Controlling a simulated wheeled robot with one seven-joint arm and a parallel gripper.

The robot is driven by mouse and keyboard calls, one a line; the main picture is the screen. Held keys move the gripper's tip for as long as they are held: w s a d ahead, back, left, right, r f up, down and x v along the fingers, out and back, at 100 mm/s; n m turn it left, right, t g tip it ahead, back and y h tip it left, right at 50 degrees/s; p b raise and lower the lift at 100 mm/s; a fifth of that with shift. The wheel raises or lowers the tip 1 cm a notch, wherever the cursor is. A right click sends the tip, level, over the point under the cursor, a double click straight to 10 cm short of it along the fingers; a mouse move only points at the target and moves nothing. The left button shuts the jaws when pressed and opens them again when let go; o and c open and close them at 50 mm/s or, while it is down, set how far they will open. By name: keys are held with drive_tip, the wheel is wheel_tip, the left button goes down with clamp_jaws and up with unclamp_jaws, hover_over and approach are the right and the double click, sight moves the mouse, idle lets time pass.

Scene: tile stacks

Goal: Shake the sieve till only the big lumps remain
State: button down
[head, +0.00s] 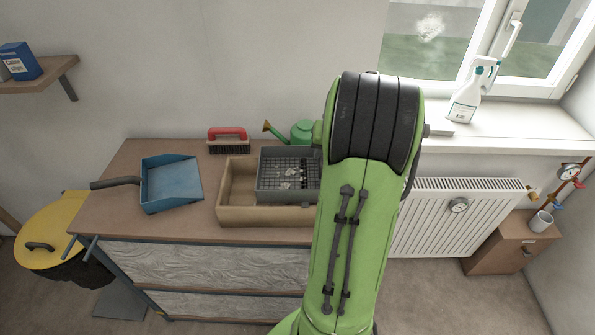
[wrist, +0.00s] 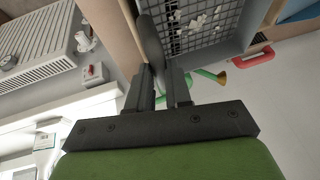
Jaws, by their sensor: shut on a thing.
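The grey sieve (head: 283,197) sits within or just over the wooden box (head: 262,216), toward the box's right side; the contact is not clear. Several pale lumps (head: 292,174) lie on its mesh, mostly toward the middle and right. In the wrist view the sieve (wrist: 231,40) is at the top, with pale lumps on the grid. My gripper (wrist: 154,80) is shut on the sieve's dark handle (wrist: 150,38). In the head view my green arm hides the gripper, the handle and the sieve's right edge.
On the bench (head: 150,228) are a blue dustpan (head: 172,184) at left, a red-handled brush (head: 228,140) and a green watering can (head: 303,131) behind. A yellow-lidded bin (head: 50,235) stands left; a radiator (head: 430,222) is at right.

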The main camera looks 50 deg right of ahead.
drive_tip(key=w+a, duration=0.6)
drive_tip(key=shift+w+b, duration=0.2)
drive_tip(key=shift+b, duration=0.15)
drive_tip(key=c, duration=1)
unclamp_jaws()
drive_tip(key=shift+o, duration=0.2)
drive_tip(key=p+v, duration=0.2)
drive_tip(key=v, duration=1.3)
drive_tip(key=shift+s+r+p, duration=0.25)
drive_tip(key=shift+r+p, duration=0.1)
